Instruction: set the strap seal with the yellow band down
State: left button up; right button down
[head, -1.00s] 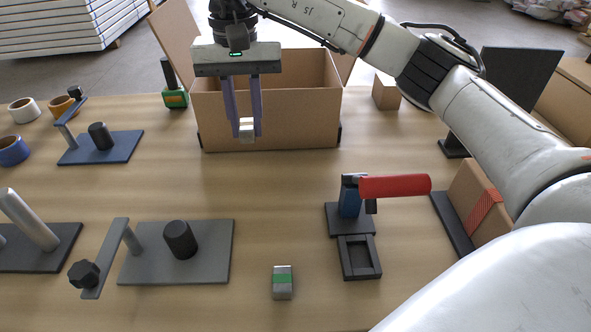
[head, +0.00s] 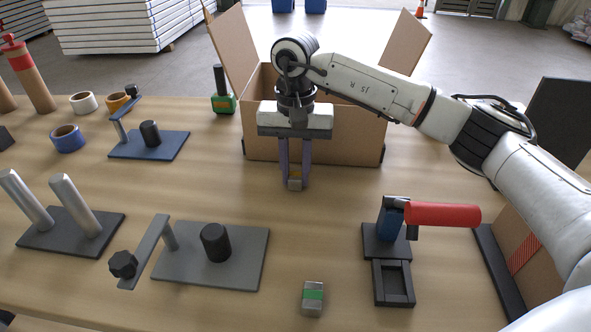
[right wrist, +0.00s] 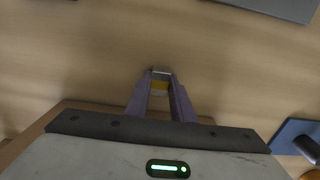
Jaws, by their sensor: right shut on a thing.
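The strap seal with the yellow band (head: 295,183) is a small metal block between the fingertips of my right gripper (head: 295,178). The gripper is shut on it and points down in front of the open cardboard box. The seal and its yellow band also show in the right wrist view (right wrist: 160,80), between the purple fingers. I cannot tell whether the seal touches the table. A second seal with a green band (head: 313,297) lies on the table near the front. My left gripper is not in view.
The open cardboard box (head: 340,143) stands behind my right gripper. A grey plate fixture (head: 255,262) is at front left, and a blue one (head: 172,148) farther back. A red-handled tool (head: 440,214) stands at right. The table between them is clear.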

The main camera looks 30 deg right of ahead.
jog(key=shift+f, duration=0.1)
jog(key=c, duration=1.5)
grip_release()
jog(key=shift+c, duration=0.2)
